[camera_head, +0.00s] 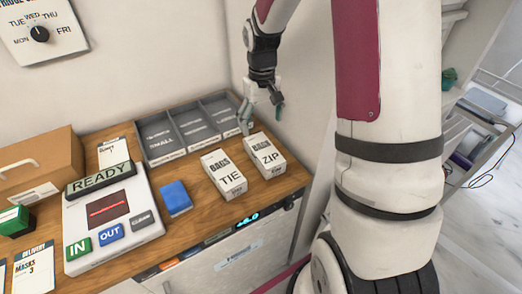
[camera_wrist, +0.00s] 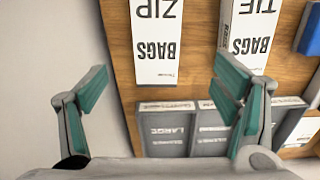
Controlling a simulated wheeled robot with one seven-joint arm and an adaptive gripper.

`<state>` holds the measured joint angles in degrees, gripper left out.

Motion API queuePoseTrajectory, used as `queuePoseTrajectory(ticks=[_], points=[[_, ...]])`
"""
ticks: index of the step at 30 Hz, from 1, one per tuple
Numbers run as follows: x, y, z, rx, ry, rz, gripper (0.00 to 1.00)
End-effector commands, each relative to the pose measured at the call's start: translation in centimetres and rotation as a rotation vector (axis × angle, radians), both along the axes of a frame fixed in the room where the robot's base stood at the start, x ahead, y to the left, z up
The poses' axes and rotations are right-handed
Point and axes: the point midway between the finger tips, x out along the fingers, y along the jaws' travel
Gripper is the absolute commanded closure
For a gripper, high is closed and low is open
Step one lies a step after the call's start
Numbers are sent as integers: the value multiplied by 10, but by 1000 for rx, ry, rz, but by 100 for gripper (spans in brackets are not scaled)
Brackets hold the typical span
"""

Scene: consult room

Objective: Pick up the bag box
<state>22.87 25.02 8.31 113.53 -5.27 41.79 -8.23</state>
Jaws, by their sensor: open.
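Two white bag boxes stand side by side on the wooden counter in the head view. One is labelled BAGS TIE (camera_head: 224,174), and to its right is one labelled BAGS ZIP (camera_head: 265,156). In the wrist view the ZIP box (camera_wrist: 157,45) is upper left of centre and the TIE box (camera_wrist: 247,27) is to its right. My gripper (camera_head: 262,112) is open and empty, just behind the ZIP box in the head view. In the wrist view its green-padded fingers (camera_wrist: 165,90) are spread wide, with the ZIP box's near end ahead between them.
A grey tray (camera_head: 189,125) with labelled compartments sits at the counter's back, close to my gripper. A blue block (camera_head: 175,197), a scanner with READY sign (camera_head: 112,217) and a cardboard box (camera_head: 40,165) lie to the left. The wall is close behind my gripper.

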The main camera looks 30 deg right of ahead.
Motion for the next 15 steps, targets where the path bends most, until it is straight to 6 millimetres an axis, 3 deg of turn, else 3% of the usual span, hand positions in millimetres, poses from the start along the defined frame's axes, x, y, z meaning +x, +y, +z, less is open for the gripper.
queuePoseTrajectory(ticks=[7, 15], points=[[-2, 0, -48, 1, 5, 0, 18], [-1, 0, -68, 0, 1, 0, 18]])
